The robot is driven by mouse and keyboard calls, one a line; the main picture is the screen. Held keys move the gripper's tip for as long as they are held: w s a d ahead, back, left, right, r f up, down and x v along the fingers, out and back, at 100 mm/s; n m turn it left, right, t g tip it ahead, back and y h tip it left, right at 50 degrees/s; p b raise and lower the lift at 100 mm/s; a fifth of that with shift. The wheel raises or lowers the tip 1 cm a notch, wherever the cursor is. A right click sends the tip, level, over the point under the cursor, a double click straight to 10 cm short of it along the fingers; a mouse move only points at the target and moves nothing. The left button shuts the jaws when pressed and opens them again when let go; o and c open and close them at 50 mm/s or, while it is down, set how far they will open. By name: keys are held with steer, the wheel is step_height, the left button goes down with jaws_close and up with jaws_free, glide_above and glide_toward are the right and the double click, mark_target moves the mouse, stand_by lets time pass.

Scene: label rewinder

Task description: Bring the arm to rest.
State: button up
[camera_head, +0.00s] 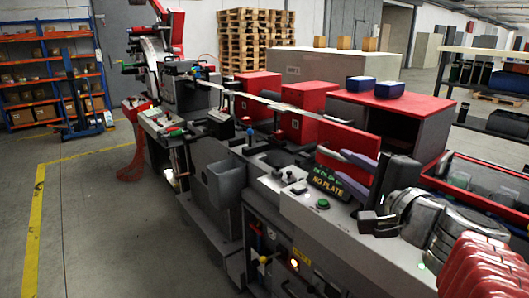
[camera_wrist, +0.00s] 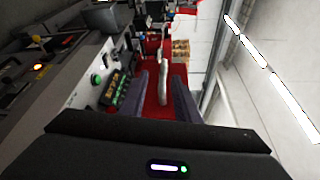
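My gripper (camera_head: 341,164) is in front of a red panel (camera_head: 347,139) on the right part of the label rewinder machine (camera_head: 215,165). Its two grey-purple fingers stand apart, one above the other in the head view. In the wrist view the open fingers (camera_wrist: 162,78) have a pale upright bar (camera_wrist: 163,88) showing between them against red. I cannot tell whether the bar lies within the fingers' reach or behind them. No finger is seen pressing on anything. My arm comes in from the lower right.
A display reading "NO PLATE" (camera_head: 327,182) and a green button (camera_head: 322,204) sit close below my gripper. Two blue-and-white items (camera_head: 375,86) lie on the red-topped cabinet (camera_head: 400,100) behind. A shelf (camera_head: 492,88) stands at right. Floor (camera_head: 95,215) at left is clear.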

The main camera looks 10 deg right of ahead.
steer(key=s+a+f+n+g+h, duration=0.1)
steer(key=s+a+f+n+g, duration=0.4)
steer(key=s+f+n, duration=0.2)
steer(key=s+a+f+n+g, duration=0.5)
steer(key=s+f+n+g, duration=0.1)
steer(key=f+n, duration=0.6)
step_height(320, 180, down, 2)
steer(key=shift+s+a+f+h, duration=0.1)
steer(key=shift+s+a+h, duration=0.3)
steer(key=shift+s, duration=0.4)
steer(key=shift+d, duration=0.1)
stand_by(1.1)
